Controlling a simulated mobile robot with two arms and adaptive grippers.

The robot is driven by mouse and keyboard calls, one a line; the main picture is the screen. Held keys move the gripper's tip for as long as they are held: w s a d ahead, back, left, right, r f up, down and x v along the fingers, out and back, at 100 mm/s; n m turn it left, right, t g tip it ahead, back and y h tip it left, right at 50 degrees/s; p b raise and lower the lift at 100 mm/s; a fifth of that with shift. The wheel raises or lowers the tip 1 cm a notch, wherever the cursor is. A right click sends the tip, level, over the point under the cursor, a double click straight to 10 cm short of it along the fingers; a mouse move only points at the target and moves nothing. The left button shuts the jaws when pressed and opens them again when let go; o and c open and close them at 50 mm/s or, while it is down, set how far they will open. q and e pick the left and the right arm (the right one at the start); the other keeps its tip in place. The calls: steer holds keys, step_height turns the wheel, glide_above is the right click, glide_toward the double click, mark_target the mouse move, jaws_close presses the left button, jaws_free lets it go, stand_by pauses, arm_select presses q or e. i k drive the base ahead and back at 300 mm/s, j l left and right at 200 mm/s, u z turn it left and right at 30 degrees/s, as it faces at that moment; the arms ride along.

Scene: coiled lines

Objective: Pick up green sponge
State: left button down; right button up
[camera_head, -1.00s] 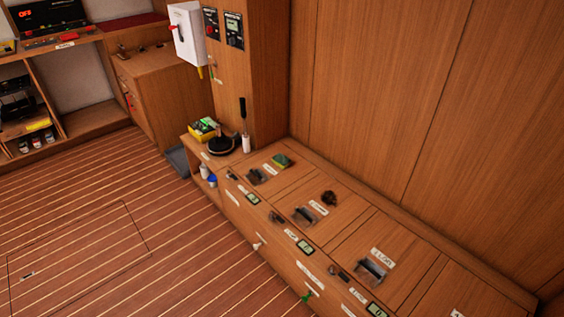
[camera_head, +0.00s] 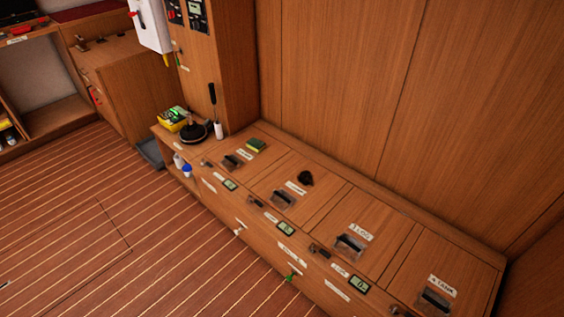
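A green sponge (camera_head: 256,145) lies flat on the top of the long wooden bench locker (camera_head: 328,207), near its far left end and close to the wall. It is small in the head view, and a yellowish edge shows along its side. A labelled hatch with a dark recessed handle is just in front of it. Neither of my grippers is in view.
A black round-based plunger-like thing (camera_head: 194,132), a white-handled brush (camera_head: 217,118) and a yellow box (camera_head: 174,119) with green contents stand at the locker's left end. A dark coil (camera_head: 305,178) lies on the top. The striped floor (camera_head: 120,240) in front is clear.

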mark_target(256, 146)
steer(key=i+j+z, duration=0.1)
steer(key=z, duration=0.25)
steer(key=j+z, duration=0.15)
steer(key=z, duration=0.2)
steer(key=i+j+z, duration=0.1)
steer(key=z, duration=0.25)
steer(key=j+z, duration=0.4)
steer(key=j, duration=0.9)
steer(key=j+z, duration=0.4)
steer(key=j, duration=0.95)
